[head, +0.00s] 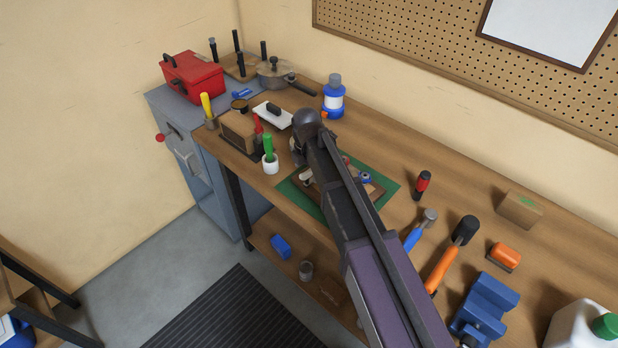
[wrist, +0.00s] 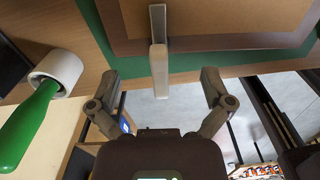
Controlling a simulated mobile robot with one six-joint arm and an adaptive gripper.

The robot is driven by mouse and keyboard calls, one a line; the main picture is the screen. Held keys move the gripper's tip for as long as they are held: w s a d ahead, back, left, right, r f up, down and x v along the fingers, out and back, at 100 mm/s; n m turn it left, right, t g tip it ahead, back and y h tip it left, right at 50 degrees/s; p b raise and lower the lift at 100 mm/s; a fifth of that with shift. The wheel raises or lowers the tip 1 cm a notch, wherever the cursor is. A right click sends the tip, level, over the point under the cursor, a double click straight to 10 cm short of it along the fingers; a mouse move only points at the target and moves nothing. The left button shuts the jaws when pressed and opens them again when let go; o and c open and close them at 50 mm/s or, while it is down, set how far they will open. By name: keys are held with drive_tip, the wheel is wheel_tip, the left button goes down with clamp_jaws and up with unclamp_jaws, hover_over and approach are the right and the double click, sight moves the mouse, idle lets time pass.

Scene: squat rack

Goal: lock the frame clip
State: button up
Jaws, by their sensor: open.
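The wrist view shows a brown wooden frame (wrist: 222,40) lying on a green mat (wrist: 205,63). My gripper (wrist: 161,82) is open, with one finger on each side of the lever in the picture and clear gaps on both sides. I cannot tell how far the lever is in depth. In the head view my arm covers much of the frame (head: 376,191) and the mat (head: 391,187); the clip and fingers are not clear there.
A green-handled tool (wrist: 25,128) in a white cup (wrist: 58,68) stands close on the left in the wrist view. On the bench (head: 450,190) are a blue bottle (head: 334,98), a hammer (head: 413,236), an orange-handled mallet (head: 442,268) and a blue vise (head: 486,305).

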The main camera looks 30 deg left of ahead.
sight(307, 171)
drive_tip(key=shift+r, duration=0.15)
wheel_tip(307, 171, up, 7)
drive_tip(key=p, duration=0.7)
idle(0.6)
drive_tip(key=w+d+f+m+b, duration=0.1)
drive_tip(key=w+d+m, duration=0.2)
drive_tip(key=d+m, duration=1.8)
drive_tip(key=s+d+m, duration=0.2)
drive_tip(key=d+m, duration=0.1)
drive_tip(key=d, duration=0.6)
drive_tip(key=s+d+m, duration=0.2)
drive_tip(key=d+m, duration=0.2)
drive_tip(key=d, duration=0.5)
drive_tip(key=s+d+f+m, duration=0.1)
drive_tip(key=s+d+m, duration=0.1)
drive_tip(key=d, duration=0.7)
drive_tip(key=shift+s+d+m+b, duration=0.15)
drive_tip(key=shift+s+m+b, duration=0.25)
drive_tip(key=shift+m, duration=0.3)
drive_tip(key=shift+w, duration=0.1)
